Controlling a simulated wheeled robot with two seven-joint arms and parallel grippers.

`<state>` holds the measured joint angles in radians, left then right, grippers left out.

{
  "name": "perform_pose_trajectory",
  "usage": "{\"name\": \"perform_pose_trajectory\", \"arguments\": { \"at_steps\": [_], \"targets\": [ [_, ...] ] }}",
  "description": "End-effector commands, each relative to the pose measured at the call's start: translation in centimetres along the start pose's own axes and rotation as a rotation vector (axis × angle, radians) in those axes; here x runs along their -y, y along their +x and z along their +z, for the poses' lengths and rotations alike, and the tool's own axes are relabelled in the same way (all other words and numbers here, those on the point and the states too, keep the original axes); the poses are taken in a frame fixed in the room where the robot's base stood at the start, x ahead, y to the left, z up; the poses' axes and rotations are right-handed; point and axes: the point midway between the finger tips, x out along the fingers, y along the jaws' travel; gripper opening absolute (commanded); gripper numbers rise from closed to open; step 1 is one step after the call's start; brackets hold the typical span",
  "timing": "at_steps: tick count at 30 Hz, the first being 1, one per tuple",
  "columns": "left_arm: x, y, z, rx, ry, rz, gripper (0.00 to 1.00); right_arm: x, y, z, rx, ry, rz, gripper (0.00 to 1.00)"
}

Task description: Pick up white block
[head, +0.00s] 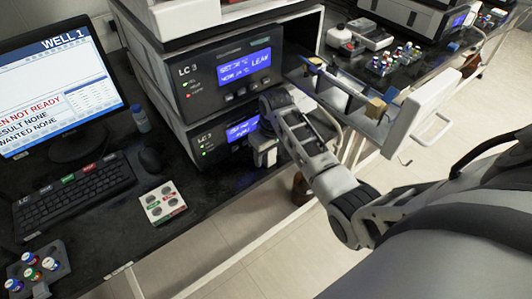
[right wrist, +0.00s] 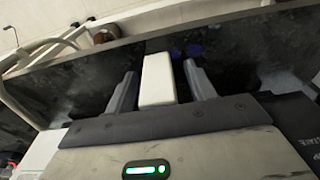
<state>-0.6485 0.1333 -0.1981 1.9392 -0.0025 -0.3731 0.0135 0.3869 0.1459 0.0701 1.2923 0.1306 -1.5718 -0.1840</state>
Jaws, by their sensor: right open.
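A white block (right wrist: 157,88) shows in the right wrist view, a plain upright rectangle between the two grey fingers of my right gripper (right wrist: 160,70). The fingers stand open on either side of it, with a narrow dark gap showing at least on its right side. In the head view my right gripper (head: 264,154) is low in front of the lower instrument, at the bench's front part. The white block cannot be made out there; my arm and gripper seem to hide it. My left gripper is not in view.
Two stacked LC instruments (head: 235,72) stand right behind my right gripper. An open door or tray (head: 422,105) juts out at the right. A monitor (head: 60,90), keyboard (head: 75,193), mouse (head: 150,160) and small button box (head: 162,202) occupy the bench at left. The bench's front edge is close.

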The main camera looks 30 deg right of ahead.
Motion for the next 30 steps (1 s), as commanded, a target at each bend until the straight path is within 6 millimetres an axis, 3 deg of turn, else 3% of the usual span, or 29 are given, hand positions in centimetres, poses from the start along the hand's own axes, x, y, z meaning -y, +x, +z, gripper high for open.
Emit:
{"name": "perform_pose_trajectory", "arguments": {
  "at_steps": [3, 7, 22, 26, 30],
  "targets": [
    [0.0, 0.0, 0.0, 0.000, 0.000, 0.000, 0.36, 0.0, 0.0, 0.0, 0.000, 0.000, 0.000, 0.52],
    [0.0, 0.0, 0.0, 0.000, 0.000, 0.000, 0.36, 0.0, 0.0, 0.0, 0.000, 0.000, 0.000, 0.16],
    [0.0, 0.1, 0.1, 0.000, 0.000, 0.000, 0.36, 0.0, -0.9, -0.2, -0.004, -0.001, 0.001, 0.16],
    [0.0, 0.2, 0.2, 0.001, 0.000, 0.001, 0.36, -0.1, -2.8, -0.5, -0.007, -0.002, 0.002, 0.16],
    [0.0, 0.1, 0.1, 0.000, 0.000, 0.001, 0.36, 0.2, -5.8, 1.3, -0.005, -0.002, 0.002, 0.16]
  ]
}}
